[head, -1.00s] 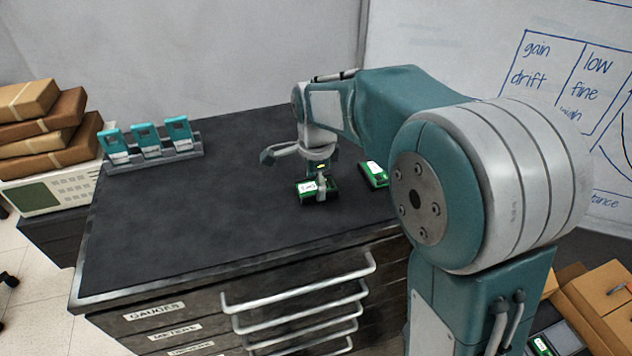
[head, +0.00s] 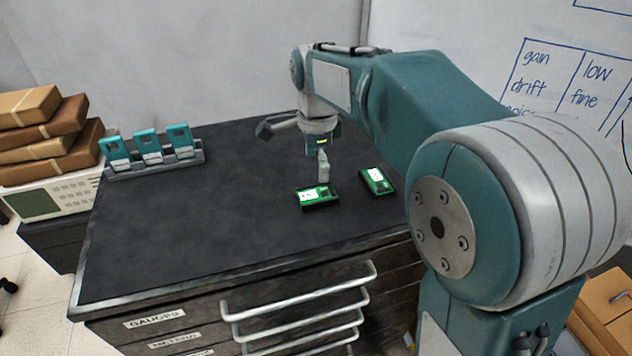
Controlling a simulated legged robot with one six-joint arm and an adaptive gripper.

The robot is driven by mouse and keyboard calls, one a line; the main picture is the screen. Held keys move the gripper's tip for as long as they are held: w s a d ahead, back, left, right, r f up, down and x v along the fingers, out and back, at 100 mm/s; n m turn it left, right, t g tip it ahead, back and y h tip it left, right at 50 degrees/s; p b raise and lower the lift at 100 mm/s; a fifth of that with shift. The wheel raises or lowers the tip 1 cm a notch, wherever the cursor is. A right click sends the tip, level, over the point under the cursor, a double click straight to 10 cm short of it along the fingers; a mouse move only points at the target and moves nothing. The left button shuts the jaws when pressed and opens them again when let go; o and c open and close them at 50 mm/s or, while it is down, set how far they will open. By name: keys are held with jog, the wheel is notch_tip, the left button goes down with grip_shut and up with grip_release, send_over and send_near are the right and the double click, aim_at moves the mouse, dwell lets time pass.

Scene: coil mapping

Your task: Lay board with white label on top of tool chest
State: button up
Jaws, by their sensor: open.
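Two small green boards with white labels lie on the black top of the tool chest (head: 200,235). One board (head: 318,197) lies below my gripper; the other board (head: 377,182) lies a little to its right. Both lie flat and apart from each other. My gripper (head: 323,180) points down above the left board, open and empty, with a small gap visible between its fingertip and the board.
A grey rack (head: 155,164) with several teal devices stands at the back left of the top. Brown parcels (head: 45,125) are stacked on a beige instrument (head: 50,197) at the left. Drawer handles (head: 300,290) stick out in front. The left middle of the top is clear.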

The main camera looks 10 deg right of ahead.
jog(key=s+d+r+n+t, duration=0.1)
jog(key=s+d+r+n, duration=0.25)
jog(key=s+r, duration=0.2)
jog(key=s+d+f+n+t, duration=0.2)
jog(key=s+d+n, duration=0.1)
jog(key=s+n, duration=0.3)
jog(key=s+d+f+n+t, duration=0.2)
jog(key=s+n, duration=0.4)
jog(key=s, duration=0.5)
jog(key=shift+d+f+t, duration=0.3)
jog(key=shift+d+f, duration=0.2)
jog(key=shift+d, duration=0.05)
jog(key=shift+w, duration=0.1)
dwell(1.0)
